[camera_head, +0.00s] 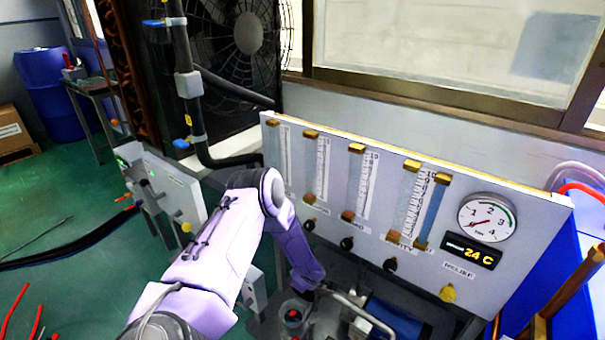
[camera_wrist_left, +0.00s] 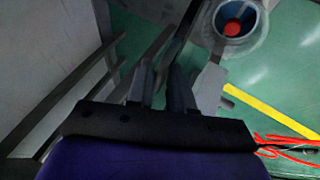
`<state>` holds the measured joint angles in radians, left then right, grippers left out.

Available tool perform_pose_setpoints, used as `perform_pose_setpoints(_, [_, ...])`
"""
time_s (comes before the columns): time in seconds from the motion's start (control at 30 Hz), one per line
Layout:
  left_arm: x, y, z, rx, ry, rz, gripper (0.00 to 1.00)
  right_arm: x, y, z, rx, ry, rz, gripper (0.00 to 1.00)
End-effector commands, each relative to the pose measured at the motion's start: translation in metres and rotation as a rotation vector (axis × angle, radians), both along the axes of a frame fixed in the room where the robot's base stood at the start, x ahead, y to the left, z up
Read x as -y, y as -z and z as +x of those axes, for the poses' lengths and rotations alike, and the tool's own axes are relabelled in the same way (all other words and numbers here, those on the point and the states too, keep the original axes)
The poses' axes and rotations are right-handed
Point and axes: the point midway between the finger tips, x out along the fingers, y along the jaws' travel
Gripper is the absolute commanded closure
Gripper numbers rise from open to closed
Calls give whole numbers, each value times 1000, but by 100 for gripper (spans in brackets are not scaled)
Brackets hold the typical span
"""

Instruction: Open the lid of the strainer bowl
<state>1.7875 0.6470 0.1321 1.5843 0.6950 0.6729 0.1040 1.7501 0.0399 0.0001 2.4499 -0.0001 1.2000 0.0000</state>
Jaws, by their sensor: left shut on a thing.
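The strainer bowl (camera_head: 292,315) stands low at the bottom middle of the head view, with a red piece showing inside a dark round rim. In the left wrist view the bowl (camera_wrist_left: 238,18) is a blue ring around the red piece, at the top right. My left gripper (camera_wrist_left: 163,68) has its two dark fingers close together, shut on a thin part, apparently of the lid, beside the bowl. The held part is dark and mostly hidden by the fingers, so its outline is unclear. In the head view my purple and white left arm hides most of this gripper. My right gripper is not in view.
A white gauge panel (camera_head: 330,240) with tubes and dark knobs stands just behind the bowl. A curved metal pipe (camera_head: 362,312) and a blue cylinder (camera_head: 395,318) lie to the bowl's right. A grey box (camera_head: 165,185) stands left of my arm. Red cables (camera_wrist_left: 285,145) lie on the green floor.

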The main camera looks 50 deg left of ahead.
Motion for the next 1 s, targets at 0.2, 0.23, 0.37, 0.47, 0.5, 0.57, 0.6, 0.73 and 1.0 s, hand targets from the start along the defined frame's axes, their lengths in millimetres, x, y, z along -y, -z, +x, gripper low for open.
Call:
perform_pose_setpoints(0.2, [-3, -1, 3, 3, 4, 9, 100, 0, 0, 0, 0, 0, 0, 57])
perform_pose_setpoints(0.23, [-3, -1, 3, 4, 5, 10, 100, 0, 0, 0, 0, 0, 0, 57])
perform_pose_setpoints(0.37, [-2, -1, 4, 3, 4, 10, 100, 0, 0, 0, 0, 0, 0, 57])
perform_pose_setpoints(0.47, [-2, -1, 3, 3, 4, 9, 64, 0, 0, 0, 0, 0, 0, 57])
perform_pose_setpoints(0.5, [-2, -1, 3, 3, 4, 9, 64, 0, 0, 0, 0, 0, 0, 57])
perform_pose_setpoints(0.57, [-2, -1, 3, 2, 3, 8, 64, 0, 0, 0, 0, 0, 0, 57])
perform_pose_setpoints(0.6, [-1, -1, 3, 2, 4, 6, 64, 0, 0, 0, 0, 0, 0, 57])
perform_pose_setpoints(0.73, [-1, -2, 2, 2, 3, 5, 64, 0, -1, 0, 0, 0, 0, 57])
perform_pose_setpoints(1.0, [22, -47, -11, 3, 4, 3, 64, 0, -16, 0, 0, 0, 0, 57])
